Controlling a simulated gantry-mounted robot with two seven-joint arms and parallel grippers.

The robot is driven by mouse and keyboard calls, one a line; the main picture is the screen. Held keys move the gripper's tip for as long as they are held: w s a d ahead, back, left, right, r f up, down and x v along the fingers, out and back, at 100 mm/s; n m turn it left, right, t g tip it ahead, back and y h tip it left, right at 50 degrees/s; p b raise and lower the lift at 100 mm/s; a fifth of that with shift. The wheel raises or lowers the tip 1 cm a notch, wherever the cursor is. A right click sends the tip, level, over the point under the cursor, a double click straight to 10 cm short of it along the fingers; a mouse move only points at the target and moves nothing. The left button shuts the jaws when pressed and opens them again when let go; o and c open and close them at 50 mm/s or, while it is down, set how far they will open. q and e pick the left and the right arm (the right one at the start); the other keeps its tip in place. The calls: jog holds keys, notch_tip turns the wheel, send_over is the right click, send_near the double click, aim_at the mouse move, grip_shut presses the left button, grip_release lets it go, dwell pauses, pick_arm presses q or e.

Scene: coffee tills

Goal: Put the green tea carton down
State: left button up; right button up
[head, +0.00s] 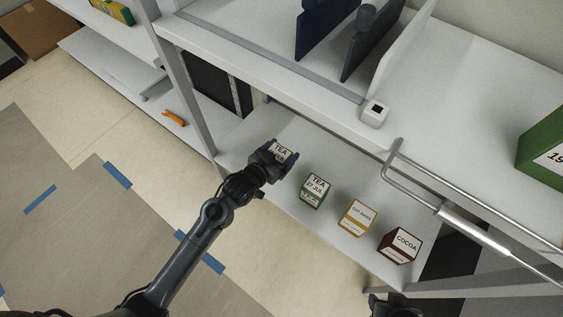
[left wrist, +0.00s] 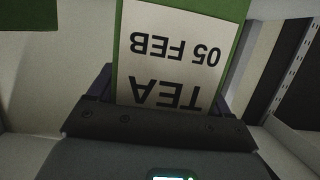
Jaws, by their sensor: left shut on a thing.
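My left gripper (head: 274,156) is shut on a green tea carton (head: 281,149) at the left end of the lower shelf (head: 262,124). In the left wrist view the carton (left wrist: 178,50) shows green edges and a pale label reading TEA 05 FEB, upside down. I cannot tell whether its base touches the shelf. A second green tea carton (head: 313,190), labelled TEA 27 JUL, stands just right of the gripper. A dark part of my right arm, perhaps its gripper (head: 394,304), shows at the bottom edge; its jaws cannot be made out.
A yellow carton (head: 357,217) and a dark red cocoa carton (head: 399,245) continue the row to the right. The upper shelf (head: 235,48) overhangs behind, with a small white box (head: 374,113) at its edge. A metal rail (head: 470,231) runs at the right.

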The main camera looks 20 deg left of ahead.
pick_arm(q)
notch_tip(320, 180, down, 5)
jog(key=b, duration=0.3)
jog(key=shift+r, duration=0.15)
jog(key=shift+w, duration=0.1)
jog(key=o, duration=1)
jog(key=shift+f, duration=0.2)
jog(key=shift+o, duration=0.2)
